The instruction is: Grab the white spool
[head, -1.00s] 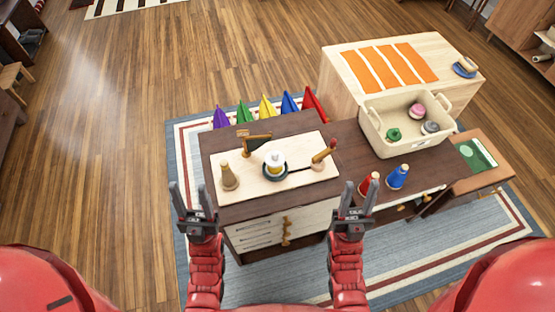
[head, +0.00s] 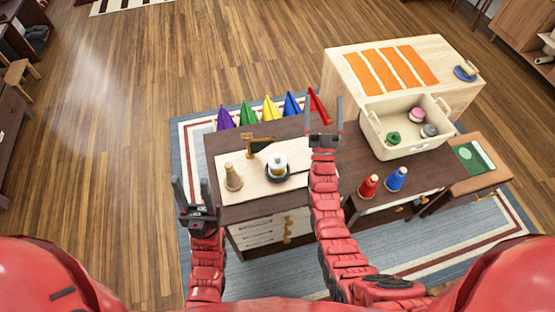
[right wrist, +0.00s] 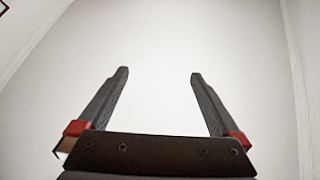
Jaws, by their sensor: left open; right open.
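The white spool (head: 278,160) sits in a dark round holder (head: 279,177) on a pale board (head: 243,188) on the dark wooden desk. My right gripper (head: 323,112) is open and empty, raised above the right side of the board, to the right of the spool. In the right wrist view its open fingers (right wrist: 160,85) show only a plain pale surface between them. My left gripper (head: 192,191) is open and empty at the desk's left front, apart from the spool. My right gripper and forearm hide the board's right end.
A tan spool (head: 233,177) and a dark flag-like piece (head: 259,145) stand near the white spool. Red (head: 368,186) and blue (head: 396,179) spools stand at the right. A cream bin (head: 405,145) holds several spools. Coloured cones (head: 247,114) line the back.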

